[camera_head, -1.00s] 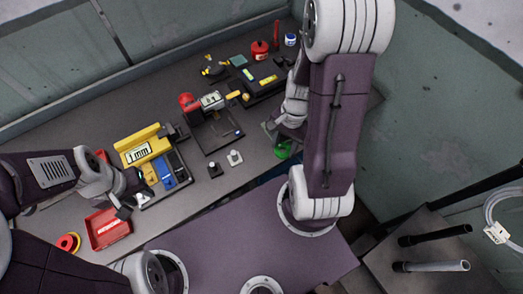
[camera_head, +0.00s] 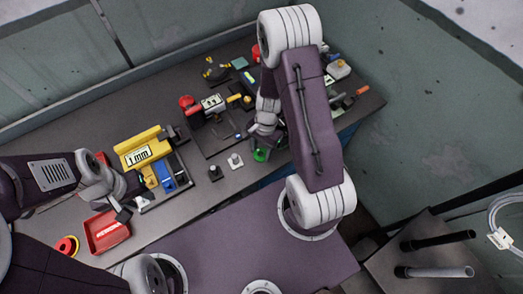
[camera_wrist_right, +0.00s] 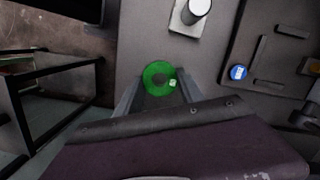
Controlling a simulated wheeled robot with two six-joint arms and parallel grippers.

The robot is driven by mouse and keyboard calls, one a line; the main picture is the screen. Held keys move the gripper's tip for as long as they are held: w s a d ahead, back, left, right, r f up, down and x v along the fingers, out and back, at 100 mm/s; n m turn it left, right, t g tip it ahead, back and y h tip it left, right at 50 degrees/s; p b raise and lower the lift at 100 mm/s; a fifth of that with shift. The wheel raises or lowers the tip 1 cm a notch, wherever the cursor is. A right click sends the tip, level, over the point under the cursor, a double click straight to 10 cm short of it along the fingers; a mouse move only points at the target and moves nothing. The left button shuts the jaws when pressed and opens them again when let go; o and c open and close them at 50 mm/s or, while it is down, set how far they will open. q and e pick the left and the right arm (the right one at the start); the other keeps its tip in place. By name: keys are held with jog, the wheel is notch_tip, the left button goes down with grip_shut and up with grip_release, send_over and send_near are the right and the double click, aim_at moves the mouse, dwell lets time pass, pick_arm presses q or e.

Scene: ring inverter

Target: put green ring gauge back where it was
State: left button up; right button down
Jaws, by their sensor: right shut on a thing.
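The green ring gauge (camera_head: 260,155) is held in my right gripper (camera_head: 263,146), near the front edge of the table. In the right wrist view the green ring (camera_wrist_right: 158,73) sits between the two fingers of the right gripper (camera_wrist_right: 160,92), with a small pale mark on its face. A light square base with a silver post (camera_head: 235,161) stands left of the ring, and a dark base with a post (camera_head: 215,173) stands beside it. The light base also shows in the wrist view (camera_wrist_right: 181,24). My left gripper (camera_head: 131,209) looks open and empty near the red tray.
A red tray (camera_head: 106,232) and a yellow block labelled 1mm (camera_head: 141,146) are at the left. A dark fixture plate (camera_head: 214,143) lies behind the posts. Bottles and tools stand at the back right. The table's front edge is close to the ring.

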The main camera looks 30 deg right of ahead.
jog(key=shift+s+f, duration=0.1)
jog(key=c, duration=1.1)
grip_release()
jog(key=shift+f, duration=0.1)
jog(key=shift+c, duration=0.2)
jog(key=o, duration=0.4)
